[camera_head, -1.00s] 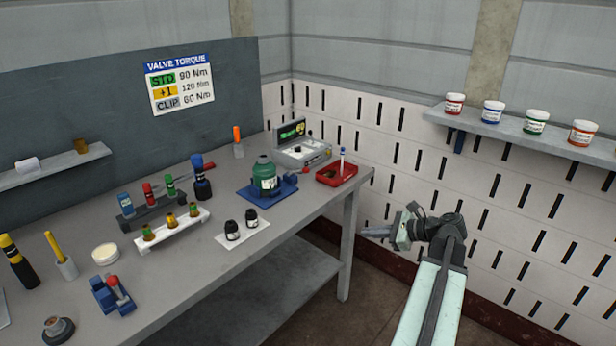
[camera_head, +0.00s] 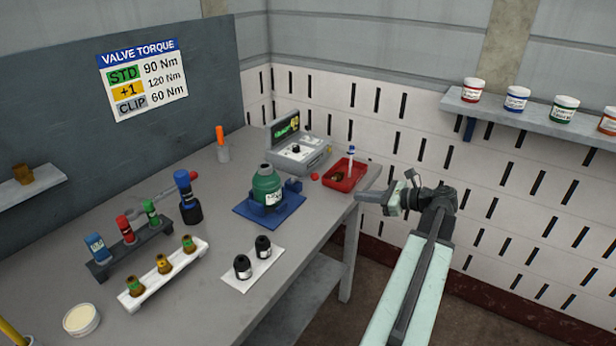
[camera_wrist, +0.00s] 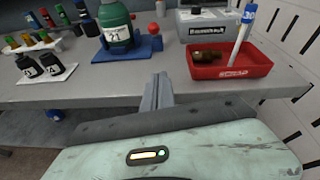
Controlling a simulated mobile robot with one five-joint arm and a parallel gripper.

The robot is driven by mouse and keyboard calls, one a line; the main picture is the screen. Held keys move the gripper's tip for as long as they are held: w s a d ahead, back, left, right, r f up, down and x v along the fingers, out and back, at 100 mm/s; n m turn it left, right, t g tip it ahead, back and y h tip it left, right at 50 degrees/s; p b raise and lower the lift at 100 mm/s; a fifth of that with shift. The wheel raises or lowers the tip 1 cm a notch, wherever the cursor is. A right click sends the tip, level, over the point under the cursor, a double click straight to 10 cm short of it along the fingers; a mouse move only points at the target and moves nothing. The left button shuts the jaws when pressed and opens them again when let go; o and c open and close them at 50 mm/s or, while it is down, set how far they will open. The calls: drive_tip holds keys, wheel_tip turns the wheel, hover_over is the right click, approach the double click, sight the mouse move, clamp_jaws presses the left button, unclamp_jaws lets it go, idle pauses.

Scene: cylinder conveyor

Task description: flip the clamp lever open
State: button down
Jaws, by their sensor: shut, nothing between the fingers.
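A blue clamp base (camera_head: 247,212) holds a green cylinder (camera_head: 266,187) upright on the bench. A red ball knob (camera_head: 315,176), seemingly the end of the clamp lever, shows just right of the blue jaw parts. In the wrist view, the knob (camera_wrist: 153,29) sits above a blue block (camera_wrist: 151,43) beside the cylinder (camera_wrist: 115,28). The lever's shaft is hard to make out. My gripper (camera_head: 366,196) is shut and empty, off the bench's right end, right of the clamp. In the wrist view, its fingers (camera_wrist: 157,92) point towards the bench, apart from the knob.
A red tray (camera_head: 351,186) with a brown piece and a white-blue pen stands on the bench's right end, close to my gripper. A grey tester box (camera_head: 300,153) stands behind. Two black bottles (camera_head: 252,258) stand in front of the clamp. A wall shelf (camera_head: 540,125) carries jars at right.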

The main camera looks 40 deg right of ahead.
sight(333, 204)
drive_tip(key=shift+w, duration=0.45)
drive_tip(key=shift+a, duration=0.1)
drive_tip(key=b+x, duration=0.3)
drive_tip(key=x, duration=0.6)
drive_tip(key=shift+w+a+f, duration=0.1)
drive_tip(key=shift+w+f, duration=0.05)
drive_tip(key=shift+f, duration=0.1)
drive_tip(key=w+r+p, duration=0.1)
drive_tip(key=r+p, duration=0.1)
drive_tip(key=shift+w+a+r, duration=0.35)
drive_tip(key=shift+a, duration=0.05)
drive_tip(key=shift+w+a+r+p, duration=0.15)
drive_tip(key=shift+r+p, duration=0.2)
drive_tip(key=shift+p, duration=0.2)
drive_tip(key=shift+w+a+r, duration=0.1)
drive_tip(key=shift+w, duration=0.1)
